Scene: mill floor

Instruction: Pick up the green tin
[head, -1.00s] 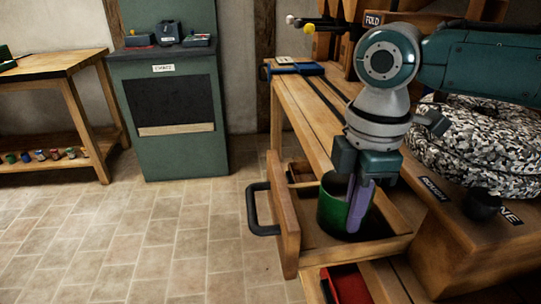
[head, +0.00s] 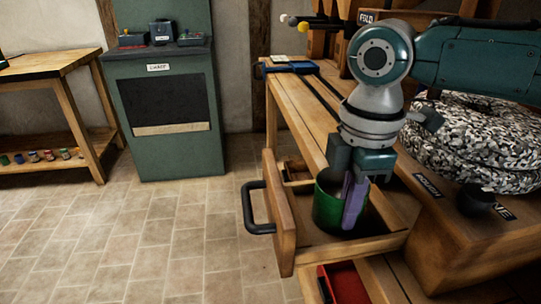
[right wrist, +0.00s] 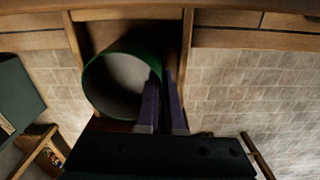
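The green tin (head: 328,208) is an open-topped cylinder standing upright in the pulled-out wooden drawer (head: 285,222). My right gripper (head: 352,205) points down at the tin's right side. One purple finger shows outside the wall, and the other appears to be inside the rim. In the right wrist view the tin (right wrist: 98,98) shows its pale inside, and the two purple fingers (right wrist: 162,105) are close together at its right wall. They look shut on that wall. My left gripper is not in view.
The drawer has a dark handle (head: 256,208) and sits under a wooden bench (head: 300,105). A red bin (head: 345,284) is below. A speckled coil (head: 470,145) lies right of my arm. A green cabinet (head: 165,110) stands behind; the tiled floor at left is clear.

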